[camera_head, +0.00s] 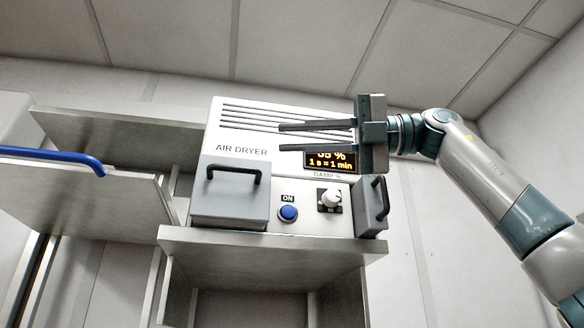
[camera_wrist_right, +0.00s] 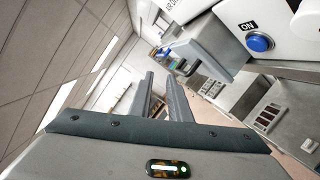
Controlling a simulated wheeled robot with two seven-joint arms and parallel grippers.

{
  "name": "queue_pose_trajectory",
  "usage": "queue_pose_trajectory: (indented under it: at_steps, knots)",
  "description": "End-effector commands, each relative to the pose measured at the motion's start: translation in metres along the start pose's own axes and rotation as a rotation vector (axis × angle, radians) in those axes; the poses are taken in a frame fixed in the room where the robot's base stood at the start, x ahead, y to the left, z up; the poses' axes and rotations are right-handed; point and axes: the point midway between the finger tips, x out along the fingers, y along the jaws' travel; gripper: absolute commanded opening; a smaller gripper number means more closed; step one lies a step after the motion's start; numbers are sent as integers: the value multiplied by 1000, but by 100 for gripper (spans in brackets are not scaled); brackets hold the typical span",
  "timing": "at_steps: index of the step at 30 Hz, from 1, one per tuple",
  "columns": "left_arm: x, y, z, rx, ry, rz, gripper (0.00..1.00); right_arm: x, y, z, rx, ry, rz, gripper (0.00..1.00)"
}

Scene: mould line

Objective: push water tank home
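The white air dryer (camera_head: 240,133) stands on a metal shelf. A grey box with a black handle (camera_head: 230,195) juts out of its lower left front, and a smaller grey handled box (camera_head: 371,207) is at its lower right. No label shows which is the water tank. My right gripper (camera_head: 281,136) is in front of the dryer's upper part, its two fingers pointing left, apart and empty. It hides part of the display. In the right wrist view the open fingers (camera_wrist_right: 160,76) show near a grey box (camera_wrist_right: 205,48) and the blue button (camera_wrist_right: 260,43). My left gripper is out of view.
The display (camera_head: 330,161) reads "1 s = 1 min". A blue ON button (camera_head: 288,213) and a white knob (camera_head: 331,198) sit between the grey boxes. The metal shelf (camera_head: 270,246) runs below. A blue bar (camera_head: 55,157) is at the left on a metal panel.

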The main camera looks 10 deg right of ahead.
Motion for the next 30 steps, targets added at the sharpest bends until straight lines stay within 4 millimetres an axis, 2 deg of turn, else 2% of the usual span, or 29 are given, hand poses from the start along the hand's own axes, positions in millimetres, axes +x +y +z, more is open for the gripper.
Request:
queue_pose_trajectory:
  at_steps: [30]
  knots:
    - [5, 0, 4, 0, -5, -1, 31, -57, -11, -9, 4, 2, -3, 17]
